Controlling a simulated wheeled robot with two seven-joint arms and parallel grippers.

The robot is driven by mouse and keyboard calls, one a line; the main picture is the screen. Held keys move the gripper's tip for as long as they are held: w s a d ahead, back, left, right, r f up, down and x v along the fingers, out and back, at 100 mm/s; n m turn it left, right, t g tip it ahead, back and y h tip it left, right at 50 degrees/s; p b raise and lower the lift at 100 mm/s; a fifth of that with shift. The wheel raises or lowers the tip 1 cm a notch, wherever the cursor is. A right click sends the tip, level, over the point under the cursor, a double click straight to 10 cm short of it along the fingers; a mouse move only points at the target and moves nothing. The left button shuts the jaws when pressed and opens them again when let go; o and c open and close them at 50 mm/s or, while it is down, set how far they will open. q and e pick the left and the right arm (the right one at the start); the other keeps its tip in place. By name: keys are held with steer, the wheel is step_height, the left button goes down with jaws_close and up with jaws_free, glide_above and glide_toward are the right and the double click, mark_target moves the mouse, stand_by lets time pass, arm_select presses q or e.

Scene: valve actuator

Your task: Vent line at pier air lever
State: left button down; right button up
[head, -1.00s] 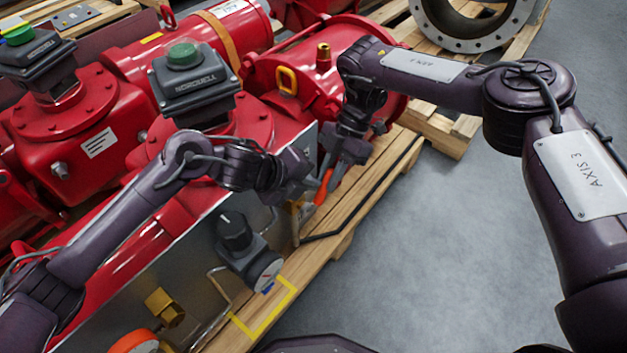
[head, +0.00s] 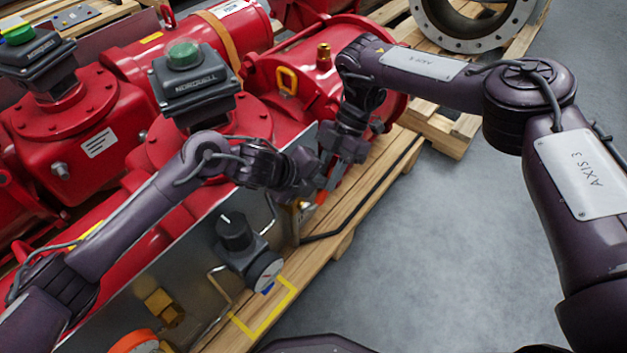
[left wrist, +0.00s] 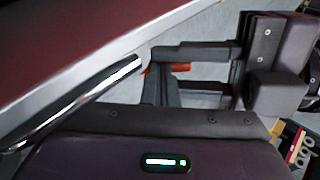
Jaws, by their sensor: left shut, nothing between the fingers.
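The lever has an orange-red handle (head: 321,197) at the front edge of the red valve assembly, mostly hidden behind my grippers in the head view. Bits of its orange also show in the left wrist view (left wrist: 181,67). My left gripper (head: 320,176) is shut and empty, close beside the lever; I cannot tell if it touches. My right gripper (head: 338,165) comes down from above, close to the left one. In the left wrist view its two fingers (left wrist: 195,70) reach in from the right, spread apart, with orange visible between them.
A black-knobbed regulator with a gauge (head: 240,245) and a brass fitting (head: 165,308) sit on the grey panel. A steel tube (left wrist: 85,100) runs close to my left gripper. Red actuators with green-topped boxes (head: 190,75) stand behind.

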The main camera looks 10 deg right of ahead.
arm_select(q)
steer(key=shift+d, duration=0.1)
arm_select(e)
steer(key=shift+o, duration=1.1)
steer(key=shift+d+f, duration=0.1)
steer(key=shift+d, duration=0.05)
arm_select(q)
steer(key=shift+r, duration=0.1)
arm_select(e)
steer(key=shift+d, duration=0.1)
